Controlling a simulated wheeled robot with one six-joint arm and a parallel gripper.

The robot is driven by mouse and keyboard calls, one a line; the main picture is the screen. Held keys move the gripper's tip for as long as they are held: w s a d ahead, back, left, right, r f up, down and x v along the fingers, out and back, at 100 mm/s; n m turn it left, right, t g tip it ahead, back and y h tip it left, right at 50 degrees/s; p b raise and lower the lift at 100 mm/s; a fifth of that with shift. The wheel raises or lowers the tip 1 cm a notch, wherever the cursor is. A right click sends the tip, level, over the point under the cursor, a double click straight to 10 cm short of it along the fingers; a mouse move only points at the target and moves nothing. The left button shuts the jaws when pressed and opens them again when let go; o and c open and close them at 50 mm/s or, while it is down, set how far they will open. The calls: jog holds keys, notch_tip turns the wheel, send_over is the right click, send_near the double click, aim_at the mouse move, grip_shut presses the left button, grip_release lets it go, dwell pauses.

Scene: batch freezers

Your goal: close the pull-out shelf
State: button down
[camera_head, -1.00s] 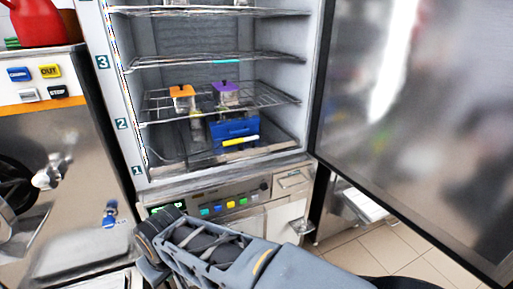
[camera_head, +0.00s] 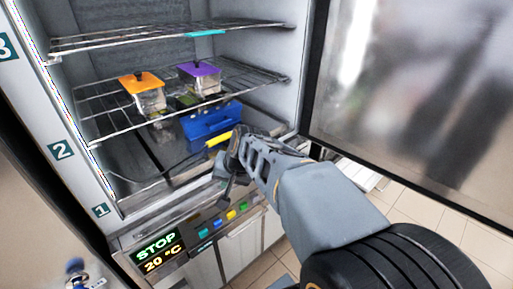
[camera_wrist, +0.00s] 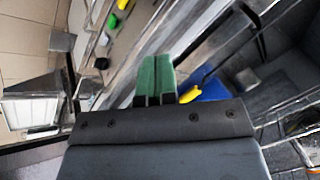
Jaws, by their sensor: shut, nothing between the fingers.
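Inside the open cabinet, the middle wire shelf (camera_head: 105,138) holds an orange-lidded container (camera_head: 142,83) and a purple-lidded container (camera_head: 199,72). A higher wire shelf (camera_head: 120,40) carries a teal tag. I cannot tell clearly which shelf is pulled out. My gripper is at the front of the opening, below the middle shelf's front edge and near the blue box (camera_head: 210,122) with a yellow handle. In the wrist view, my gripper's green fingers (camera_wrist: 157,76) are together and empty, with the blue box (camera_wrist: 212,88) just right of them. Any contact is unclear.
The cabinet door (camera_head: 410,100) stands open on the right. Below the opening is a control panel with coloured buttons and a lit display (camera_head: 158,249) reading STOP, 20 °C. A steel machine (camera_head: 40,200) stands at left. Tiled floor (camera_head: 440,225) shows at lower right.

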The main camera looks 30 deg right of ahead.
jog(key=w+d+m+t+b, duration=0.1)
jog(key=w+d+m, duration=0.2)
jog(key=d, duration=0.3)
jog(key=w+d+r+m+t+b, duration=0.1)
jog(key=w+d+m+t, duration=0.15)
jog(key=d, duration=0.25)
jog(key=w+d+m+t, duration=0.1)
jog(key=w+d+m, duration=0.25)
jog(key=d, duration=0.25)
jog(key=shift+m+h, duration=0.4)
jog(key=shift+m, duration=0.1)
jog(key=x, duration=0.7)
jog(key=shift+w+d+f, duration=0.1)
jog(key=shift+w+f, duration=0.1)
jog(key=shift+f, duration=0.05)
jog(key=shift+w+f, duration=0.4)
jog(key=shift+w, duration=0.1)
jog(key=w, duration=0.1)
jog(key=w+p, duration=0.1)
jog(key=w, duration=0.2)
jog(key=shift+w+a, duration=0.25)
jog(key=shift+a, duration=0.1)
jog(key=shift+r, duration=0.25)
